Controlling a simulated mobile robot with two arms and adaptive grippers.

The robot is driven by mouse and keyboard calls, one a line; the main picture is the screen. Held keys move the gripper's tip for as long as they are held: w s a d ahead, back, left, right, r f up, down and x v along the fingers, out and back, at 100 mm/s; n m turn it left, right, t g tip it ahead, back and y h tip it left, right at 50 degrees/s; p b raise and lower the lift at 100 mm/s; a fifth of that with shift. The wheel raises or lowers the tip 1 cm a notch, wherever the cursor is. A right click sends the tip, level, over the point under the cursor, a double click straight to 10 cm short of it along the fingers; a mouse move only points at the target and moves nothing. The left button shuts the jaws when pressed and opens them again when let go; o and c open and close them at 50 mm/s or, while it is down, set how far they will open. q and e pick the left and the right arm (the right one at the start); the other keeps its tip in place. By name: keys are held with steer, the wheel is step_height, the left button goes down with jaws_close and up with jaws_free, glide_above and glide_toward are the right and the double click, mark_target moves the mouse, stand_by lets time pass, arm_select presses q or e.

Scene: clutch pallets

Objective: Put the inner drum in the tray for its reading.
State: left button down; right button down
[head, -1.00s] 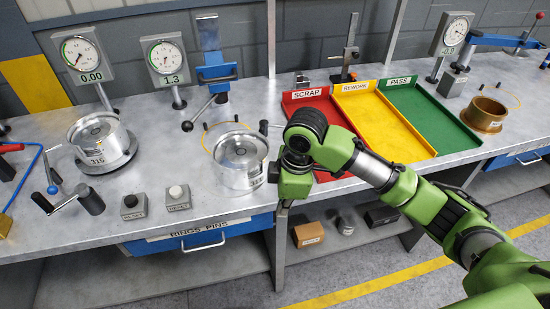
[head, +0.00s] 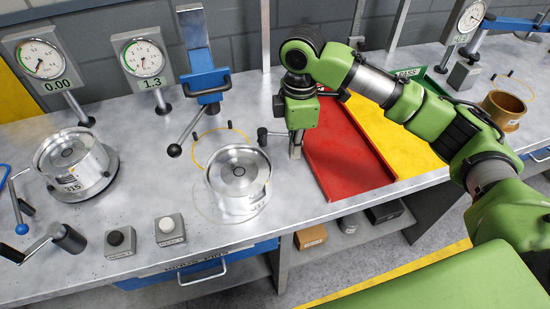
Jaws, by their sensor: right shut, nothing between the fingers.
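A silver drum (head: 237,190) stands upright at the middle of the bench. A second silver drum (head: 75,168), marked 315, sits on a dark round base at the left. I cannot tell which is the inner drum. The red tray (head: 345,165), yellow tray (head: 405,150) and green tray (head: 440,82) lie to the right; my right arm covers parts of them. My right gripper (head: 296,148) is shut and empty, pointing down between the middle drum and the red tray's left edge, apart from the drum. My left gripper is not in view.
Two dial gauges read 0.00 (head: 44,60) and 1.3 (head: 142,58). A blue clamp (head: 205,82) stands behind the middle drum. Two push-button boxes (head: 119,242) (head: 169,230) and a crank (head: 45,245) are near the front edge. A bronze ring (head: 502,108) stands at the far right.

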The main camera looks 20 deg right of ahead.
mark_target(266, 178)
steer(key=f, duration=0.3)
steer(key=f+p, duration=0.1)
steer(key=f, duration=0.2)
steer(key=f+p, duration=0.1)
steer(key=f, duration=0.3)
steer(key=shift+s, duration=0.35)
steer(key=a, duration=0.1)
steer(key=p, duration=0.1)
steer(key=a, duration=0.1)
steer(key=shift+w+a+r, duration=0.25)
steer(key=shift+a+r, duration=0.05)
steer(key=shift+a, duration=0.05)
steer(key=shift+a+p, duration=0.35)
steer(key=shift+a, duration=0.25)
steer(key=shift+f, duration=0.15)
steer(key=shift+a, duration=0.1)
steer(key=a+p, duration=0.1)
steer(key=a, duration=0.1)
steer(key=shift+w+a, duration=0.15)
steer(key=shift+a, duration=0.2)
steer(key=shift+w+a, duration=0.15)
steer(key=shift+a, duration=0.1)
steer(key=shift+d, duration=0.1)
